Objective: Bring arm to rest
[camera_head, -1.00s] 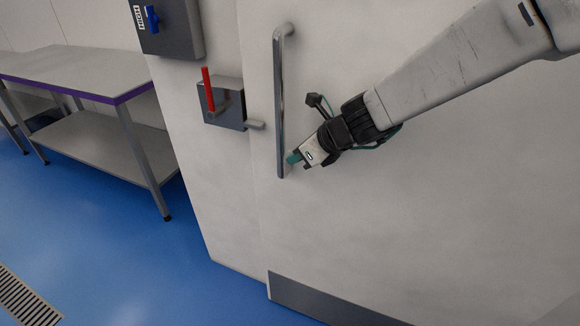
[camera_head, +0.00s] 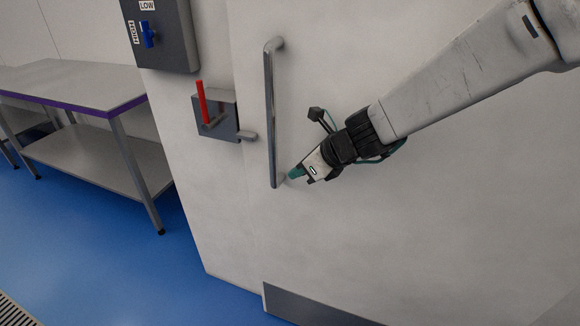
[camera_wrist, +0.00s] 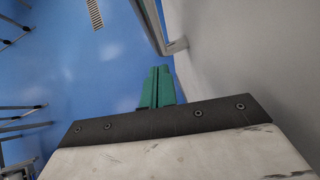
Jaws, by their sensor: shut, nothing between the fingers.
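My gripper (camera_head: 295,173) is at the end of my outstretched arm, in front of the white door (camera_head: 400,220). Its green fingertips are near the lower end of the long vertical door handle (camera_head: 270,115); I cannot tell whether they touch it. In the wrist view my gripper (camera_wrist: 161,72) has its two green fingers together with nothing between them. The handle (camera_wrist: 148,22) also shows there, beyond the fingertips.
A latch box with a red lever (camera_head: 202,103) is left of the handle. A grey switch box with a blue knob (camera_head: 148,35) is above it. A steel table with a shelf (camera_head: 70,85) stands at the left. Blue floor (camera_head: 90,245) is open below.

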